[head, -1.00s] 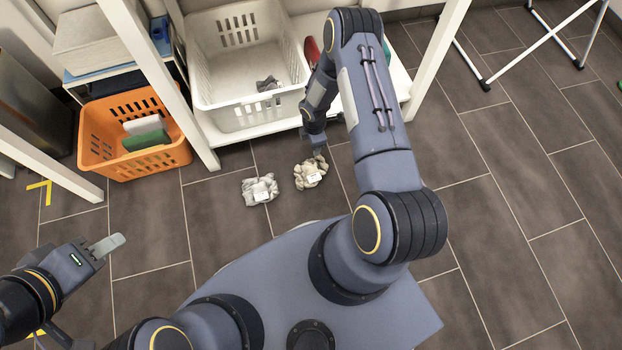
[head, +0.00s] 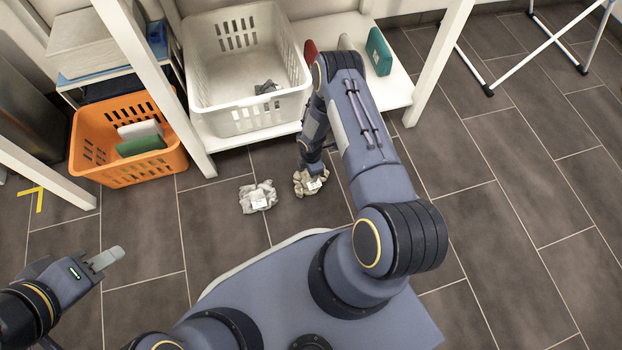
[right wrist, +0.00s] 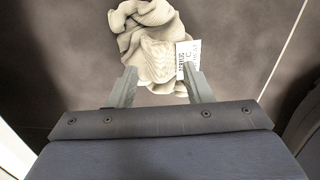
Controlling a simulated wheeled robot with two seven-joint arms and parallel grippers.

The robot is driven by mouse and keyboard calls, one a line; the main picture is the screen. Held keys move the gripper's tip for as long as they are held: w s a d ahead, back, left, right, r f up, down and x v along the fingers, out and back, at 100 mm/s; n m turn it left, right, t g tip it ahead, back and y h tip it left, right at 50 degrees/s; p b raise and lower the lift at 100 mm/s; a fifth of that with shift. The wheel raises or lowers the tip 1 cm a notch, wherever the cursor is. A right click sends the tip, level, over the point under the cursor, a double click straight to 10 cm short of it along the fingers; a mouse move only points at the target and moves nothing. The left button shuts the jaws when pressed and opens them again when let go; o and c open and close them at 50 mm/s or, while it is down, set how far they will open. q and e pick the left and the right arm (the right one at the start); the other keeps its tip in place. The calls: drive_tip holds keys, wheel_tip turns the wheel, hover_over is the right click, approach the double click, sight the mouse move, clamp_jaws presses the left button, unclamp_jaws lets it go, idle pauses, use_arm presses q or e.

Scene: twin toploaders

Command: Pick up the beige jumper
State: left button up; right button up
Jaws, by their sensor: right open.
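The beige jumper (head: 309,184) lies crumpled on the dark tile floor in front of the shelf. In the right wrist view the jumper (right wrist: 150,42) shows a ribbed knit and a white printed tag. My right gripper (right wrist: 160,80) is open, its fingers at the jumper's near edge, one to each side. In the head view the right gripper (head: 311,168) is right over the jumper and partly hides it. I cannot tell whether the fingers touch the cloth. My left gripper (head: 104,260) is at the lower left, away from the jumper; its jaw opening is unclear.
A greyish-white garment (head: 258,197) with a tag lies just left of the jumper. A white basket (head: 250,118) with a small grey item stands on the low shelf behind. An orange basket (head: 128,172) is at the left.

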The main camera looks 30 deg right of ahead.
clamp_jaws()
idle(1.3)
